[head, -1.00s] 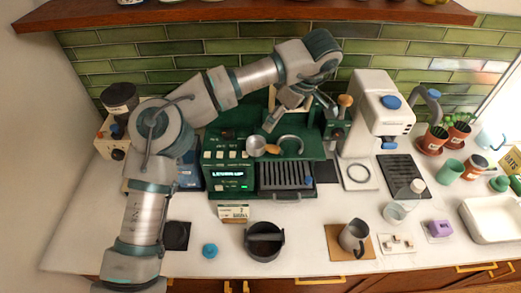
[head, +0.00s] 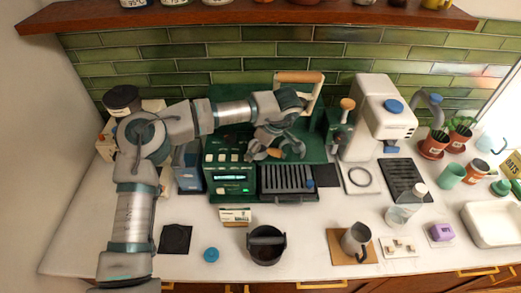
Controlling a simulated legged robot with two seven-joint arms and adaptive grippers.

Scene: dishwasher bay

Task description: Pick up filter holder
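The filter holder (head: 274,153) is mostly hidden under my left gripper on the green espresso machine, above the drip grate. Only a bit of its orange-brown wooden handle shows clearly; its metal basket is covered or merges with the grey fingers. My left gripper (head: 276,151) comes down over it with its fingers spread to either side of the handle. The fingers look open, and I cannot tell whether they touch it. My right gripper is not in view.
The green espresso machine (head: 231,157) has a lit display and a drip grate (head: 285,180). A white grinder (head: 362,120) stands to its right. The counter's front left is mostly clear.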

